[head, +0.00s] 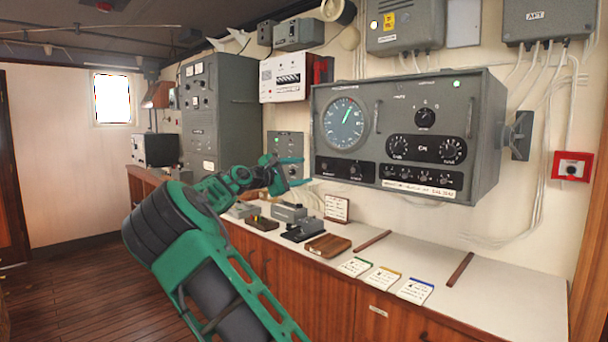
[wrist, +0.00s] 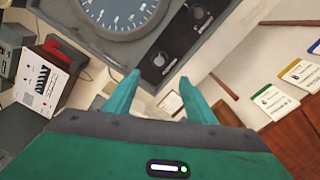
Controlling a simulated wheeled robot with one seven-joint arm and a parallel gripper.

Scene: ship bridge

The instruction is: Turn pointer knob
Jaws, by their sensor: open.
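A large grey radio panel (head: 400,92) hangs on the wall above the counter and bears several black knobs. A pointer knob (head: 424,117) sits at its upper middle. Two smaller knobs, one left (head: 327,167) and one right (head: 354,170), sit on a dark plate below the round dial (head: 344,123). I cannot tell which knob the task means. In the wrist view that plate's knobs, one nearer (wrist: 160,58) and one farther (wrist: 198,13), lie beyond my fingertips. My gripper (head: 302,171) (wrist: 158,80) is open and empty, just left of the panel's lower left corner.
The counter (head: 500,293) below holds a telegraph key (head: 304,231), a brown block (head: 327,245), wooden strips and several cards (head: 384,279). A grey switch box (head: 287,150) is on the wall behind my gripper. A red call point (head: 572,166) is far right. Floor at left is clear.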

